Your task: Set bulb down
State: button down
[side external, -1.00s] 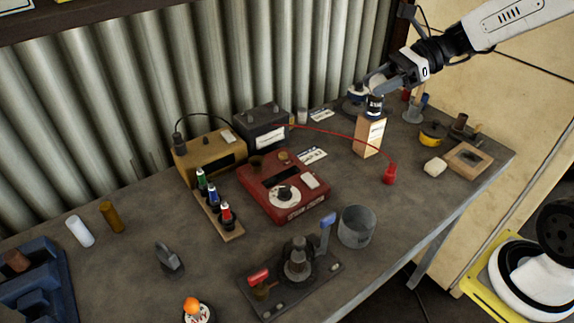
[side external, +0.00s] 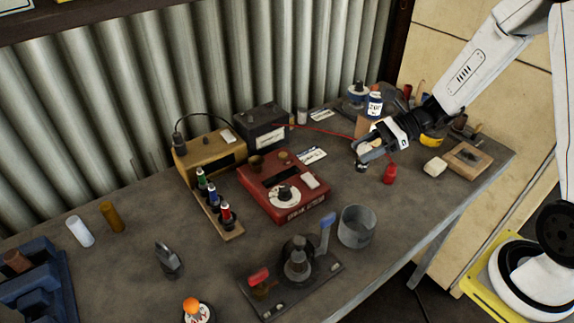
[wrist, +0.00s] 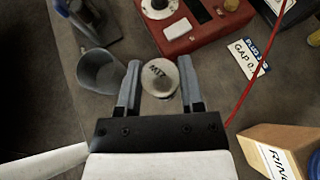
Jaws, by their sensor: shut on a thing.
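My gripper (side external: 364,153) is low over the table, between the red box and the small red clip. In the wrist view, its two fingers (wrist: 159,92) are closed on a round pale object lettered "MTZ", which I take to be the bulb (wrist: 160,78). In the side external view the fingers hide most of the bulb. A small dark-and-white end (side external: 361,167) shows just below them. I cannot tell whether it touches the table.
The red box (side external: 283,187) is left of my gripper and the grey metal tin (side external: 356,227) is nearer the camera. A wooden block (wrist: 275,150) is close by, with a blue-and-white bottle (side external: 374,104). A red wire (side external: 325,130) runs to the red clip (side external: 390,174).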

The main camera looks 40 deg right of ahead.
jog(key=shift+f, duration=0.2)
jog(key=shift+f, duration=2.1)
jog(key=shift+f, duration=1.75)
jog(key=shift+f, duration=0.1)
jog(key=shift+c, duration=1.1)
grip_release()
